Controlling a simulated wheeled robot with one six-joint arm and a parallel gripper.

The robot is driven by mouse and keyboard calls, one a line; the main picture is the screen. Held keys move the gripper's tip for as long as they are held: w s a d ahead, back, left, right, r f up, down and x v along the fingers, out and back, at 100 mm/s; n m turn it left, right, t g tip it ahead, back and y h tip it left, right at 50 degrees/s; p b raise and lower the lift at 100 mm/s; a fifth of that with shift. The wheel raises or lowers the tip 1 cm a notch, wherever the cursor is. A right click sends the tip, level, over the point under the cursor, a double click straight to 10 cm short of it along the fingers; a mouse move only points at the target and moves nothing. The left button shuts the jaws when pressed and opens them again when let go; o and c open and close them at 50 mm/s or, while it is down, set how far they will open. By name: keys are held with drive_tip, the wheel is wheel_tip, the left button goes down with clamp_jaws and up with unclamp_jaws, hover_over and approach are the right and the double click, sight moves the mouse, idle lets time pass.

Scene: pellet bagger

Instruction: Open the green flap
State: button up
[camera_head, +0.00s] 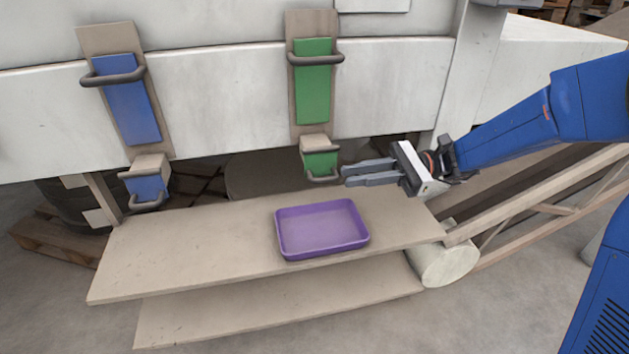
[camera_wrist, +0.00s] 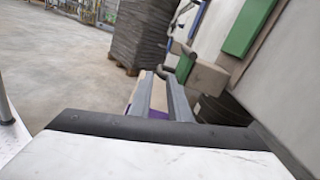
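The green flap (camera_head: 320,161) is a small green-faced part with a dark handle (camera_head: 322,179), low on the machine's front. Above it is a taller green panel (camera_head: 313,82) with its own dark handle, on a beige backing. My gripper (camera_head: 344,175) is just right of the lower handle, fingers pointing left toward it. In the wrist view the two grey fingers (camera_wrist: 158,74) stand apart with a gap and nothing clearly between them. A dark handle (camera_wrist: 184,62) shows close beyond the tips; whether they touch it I cannot tell. The flap looks closed.
A purple tray (camera_head: 322,251) lies on the beige shelf (camera_head: 180,250) below the flap. A blue panel (camera_head: 132,112) and small blue flap (camera_head: 147,188) are at the left. A sloping conveyor frame (camera_head: 540,196) runs right. The shelf's left part is clear.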

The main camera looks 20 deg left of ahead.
sight(311, 180)
drive_tip(key=x, duration=1)
drive_tip(key=shift+s+a, duration=0.1)
drive_tip(key=shift+s, duration=0.15)
clamp_jaws()
